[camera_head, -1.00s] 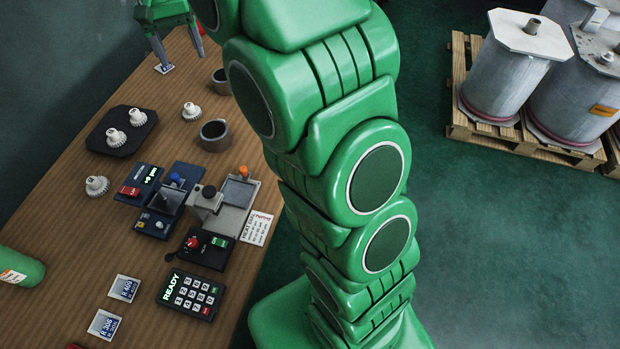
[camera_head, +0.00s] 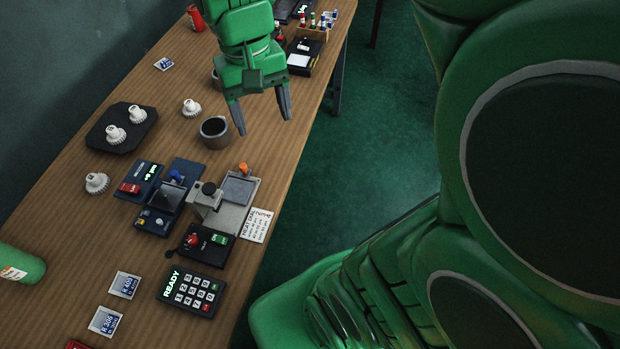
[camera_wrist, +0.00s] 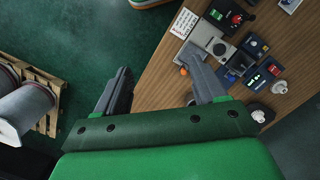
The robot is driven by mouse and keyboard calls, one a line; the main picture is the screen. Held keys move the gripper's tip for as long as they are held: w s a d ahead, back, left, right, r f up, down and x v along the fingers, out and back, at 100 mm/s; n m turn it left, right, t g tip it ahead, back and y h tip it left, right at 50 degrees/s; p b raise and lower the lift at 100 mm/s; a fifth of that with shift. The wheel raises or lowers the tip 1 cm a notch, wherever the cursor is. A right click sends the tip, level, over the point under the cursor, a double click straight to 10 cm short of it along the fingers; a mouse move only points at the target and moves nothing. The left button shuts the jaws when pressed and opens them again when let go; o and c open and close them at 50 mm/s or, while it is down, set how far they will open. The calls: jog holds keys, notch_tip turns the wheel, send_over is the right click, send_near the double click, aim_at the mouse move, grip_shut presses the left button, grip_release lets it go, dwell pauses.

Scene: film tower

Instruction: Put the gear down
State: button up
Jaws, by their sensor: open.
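Several white gears are in the head view. Two stand on the black tray (camera_head: 97,139), a nearer gear (camera_head: 115,135) and a farther gear (camera_head: 137,114). Another gear (camera_head: 191,108) stands on the bare wood right of the tray, and one more gear (camera_head: 97,183) stands in front of it. My gripper (camera_head: 264,124) is open and empty, above the right side of the table, just right of a grey cup (camera_head: 214,131). In the wrist view my gripper's fingers (camera_wrist: 160,88) are spread with nothing between them. A gear (camera_wrist: 279,87) shows at the right there.
The table (camera_head: 70,255) holds a blue device (camera_head: 160,195), a grey press (camera_head: 217,200), a keypad (camera_head: 190,292) and a green bottle (camera_head: 20,264). A second cup is partly hidden behind my gripper. A wooden rack (camera_head: 312,33) stands at the far end. A pallet with drums (camera_wrist: 25,110) stands on the floor.

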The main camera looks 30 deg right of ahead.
jog(key=s+d+f+n, duration=0.1)
jog(key=s+f, duration=0.3)
jog(key=s, duration=0.9)
jog(key=shift+s+d, duration=0.25)
jog(key=shift+d, duration=0.15)
dwell(0.3)
